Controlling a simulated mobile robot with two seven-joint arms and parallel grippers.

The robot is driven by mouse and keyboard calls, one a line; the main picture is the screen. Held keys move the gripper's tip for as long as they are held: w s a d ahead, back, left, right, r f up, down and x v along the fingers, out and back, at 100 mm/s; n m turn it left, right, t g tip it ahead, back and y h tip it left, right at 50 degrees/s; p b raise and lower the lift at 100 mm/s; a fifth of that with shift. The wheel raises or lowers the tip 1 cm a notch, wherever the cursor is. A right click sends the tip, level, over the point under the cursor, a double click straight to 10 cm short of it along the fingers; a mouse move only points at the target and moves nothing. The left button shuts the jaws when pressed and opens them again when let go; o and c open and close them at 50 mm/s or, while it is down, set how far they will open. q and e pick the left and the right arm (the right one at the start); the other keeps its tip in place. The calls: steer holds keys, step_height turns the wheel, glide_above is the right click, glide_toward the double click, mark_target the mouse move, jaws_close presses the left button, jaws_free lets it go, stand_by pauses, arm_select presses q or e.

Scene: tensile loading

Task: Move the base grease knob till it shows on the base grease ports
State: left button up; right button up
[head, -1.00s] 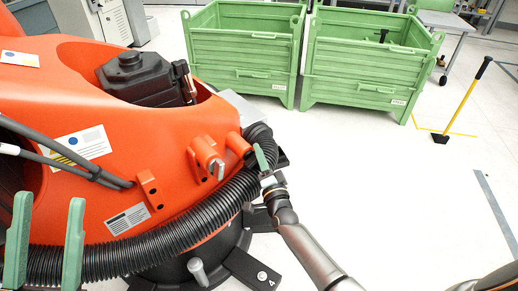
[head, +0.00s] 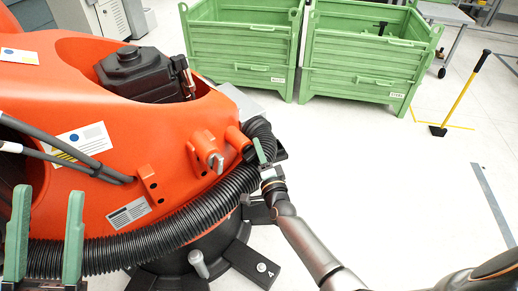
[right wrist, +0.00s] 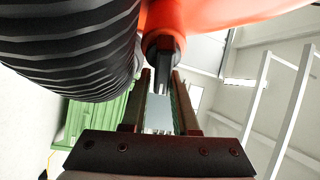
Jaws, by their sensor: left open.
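The orange robot base (head: 120,190) fills the left of the head view. On its side is an orange boss with a grey metal lever (head: 216,163), perhaps the base grease knob; I cannot read any port marking. My right gripper (head: 258,150) is beside the ribbed black hose, at the right end of the orange base. In the right wrist view its two fingers (right wrist: 161,78) stand apart, with a black faceted fitting (right wrist: 163,48) on an orange stub at their tips. Whether they grip it is unclear. My left gripper (head: 47,195) is open and empty at the lower left.
The thick ribbed hose (head: 165,238) curves around the base front, close to my right gripper. Black feet with bolts (head: 258,268) stick out below. Two green crates (head: 245,50) stand behind. A yellow-handled tool (head: 465,95) stands at the right. The floor between is clear.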

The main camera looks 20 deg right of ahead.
steer(key=o, duration=0.3)
steer(key=shift+s, duration=0.2)
arm_select(q)
steer(key=w+f+n+y+p, duration=0.2)
steer(key=y, duration=0.1)
steer(key=w+n+y+p, duration=0.1)
steer(key=w+y, duration=0.1)
steer(key=shift+a+f, duration=0.4)
arm_select(e)
steer(key=s+a+f, duration=0.1)
steer(key=s, duration=1.1)
steer(key=shift+a, duration=0.15)
